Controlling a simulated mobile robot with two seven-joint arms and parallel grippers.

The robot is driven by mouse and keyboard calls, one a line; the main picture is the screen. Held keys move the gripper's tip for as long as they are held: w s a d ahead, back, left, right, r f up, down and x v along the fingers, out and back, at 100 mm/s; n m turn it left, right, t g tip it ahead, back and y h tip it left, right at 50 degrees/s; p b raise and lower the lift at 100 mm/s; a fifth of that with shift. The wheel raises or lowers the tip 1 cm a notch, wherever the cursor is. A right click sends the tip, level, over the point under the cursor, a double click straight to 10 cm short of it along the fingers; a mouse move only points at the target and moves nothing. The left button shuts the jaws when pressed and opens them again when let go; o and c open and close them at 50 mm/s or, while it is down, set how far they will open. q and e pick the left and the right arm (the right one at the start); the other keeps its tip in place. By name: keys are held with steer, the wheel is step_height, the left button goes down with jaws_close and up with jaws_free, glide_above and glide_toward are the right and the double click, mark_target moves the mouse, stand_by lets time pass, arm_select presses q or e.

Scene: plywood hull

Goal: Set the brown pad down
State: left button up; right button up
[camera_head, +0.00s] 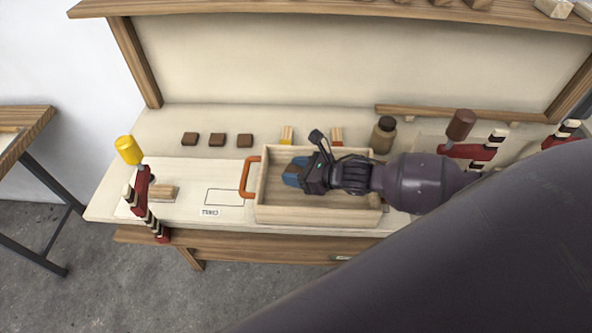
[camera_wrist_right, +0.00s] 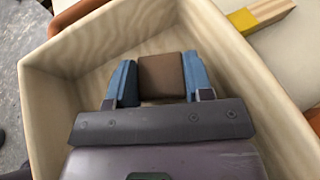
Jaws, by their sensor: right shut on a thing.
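The brown pad (camera_wrist_right: 161,76) is a small square block held between the blue fingertips of my right gripper (camera_wrist_right: 160,82) in the right wrist view. My right gripper also shows in the head view (camera_head: 296,172), reaching over and into a wooden box (camera_head: 310,215) with an orange handle (camera_head: 248,177). The pad is over the box's inside; I cannot tell whether it touches the floor. My left gripper is not in view.
Several brown pads (camera_head: 217,139) lie in a row on the bench behind the box. A red clamp with a yellow handle (camera_head: 128,150) stands at the bench's left. A dark-lidded jar (camera_head: 383,134) stands behind my right gripper. A printed outline (camera_head: 222,197) marks clear bench left of the box.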

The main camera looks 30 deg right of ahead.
steer(key=shift+f, duration=0.3)
steer(key=shift+f+b, duration=0.3)
steer(key=shift+b, duration=0.1)
steer(key=o, duration=0.9)
steer(key=shift+r, duration=0.15)
steer(key=shift+r+p, duration=0.25)
steer(key=shift+p, duration=0.05)
steer(key=v, duration=1.2)
steer(key=shift+r, duration=0.3)
